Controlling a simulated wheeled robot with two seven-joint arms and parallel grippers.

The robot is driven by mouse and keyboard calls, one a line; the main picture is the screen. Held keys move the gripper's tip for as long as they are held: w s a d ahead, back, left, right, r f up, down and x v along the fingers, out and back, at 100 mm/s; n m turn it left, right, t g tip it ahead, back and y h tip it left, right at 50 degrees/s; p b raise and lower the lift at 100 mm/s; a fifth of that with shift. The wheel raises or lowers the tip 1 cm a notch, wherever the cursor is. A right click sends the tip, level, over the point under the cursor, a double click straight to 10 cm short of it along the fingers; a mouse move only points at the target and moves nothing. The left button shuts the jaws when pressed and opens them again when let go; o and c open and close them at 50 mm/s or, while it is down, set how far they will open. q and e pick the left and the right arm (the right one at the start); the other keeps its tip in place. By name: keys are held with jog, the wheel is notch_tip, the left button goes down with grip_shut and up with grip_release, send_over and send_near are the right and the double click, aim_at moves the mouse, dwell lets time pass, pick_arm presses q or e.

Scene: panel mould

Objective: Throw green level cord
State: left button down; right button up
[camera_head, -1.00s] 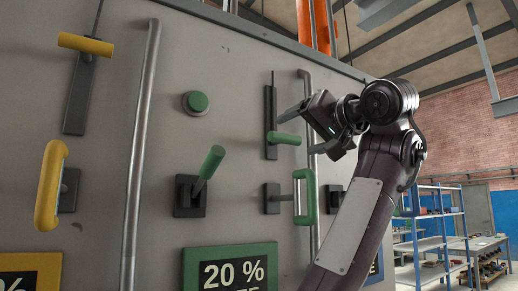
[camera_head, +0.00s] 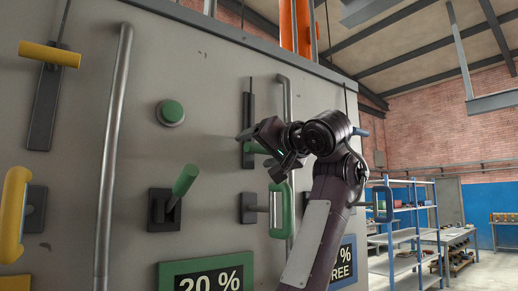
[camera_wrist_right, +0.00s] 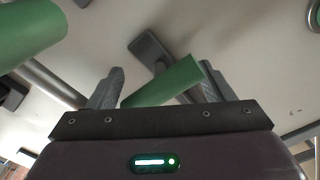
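On the grey panel, a green cylindrical handle (camera_head: 258,148) sits on a dark upright plate (camera_head: 249,105), partly hidden by my right gripper. My right gripper (camera_head: 255,142) is at this handle. In the right wrist view the fingers (camera_wrist_right: 160,90) stand well apart, with the green handle (camera_wrist_right: 165,84) lying across the gap. I cannot tell whether a finger touches it. My left gripper is out of view.
Metal rails (camera_head: 113,150) run up the panel, one close behind my right gripper. Yellow controls (camera_head: 48,54) are at the left and a blue handle (camera_head: 382,203) at the right. A green-framed "20 %" sign (camera_head: 206,272) is below. Shelves (camera_head: 405,215) stand far right.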

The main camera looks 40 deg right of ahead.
jog(key=shift+w, duration=0.1)
jog(key=c, duration=1.1)
notch_tip(320, 180, up, 11)
jog(key=p, duration=0.6)
jog(key=shift+f, duration=0.2)
jog(key=shift+s, duration=0.2)
jog(key=shift+a+r, duration=0.1)
jog(key=o, duration=1.1)
jog(key=shift+o, duration=0.9)
jog(key=shift+w+a, duration=0.15)
jog(key=shift+w, duration=0.05)
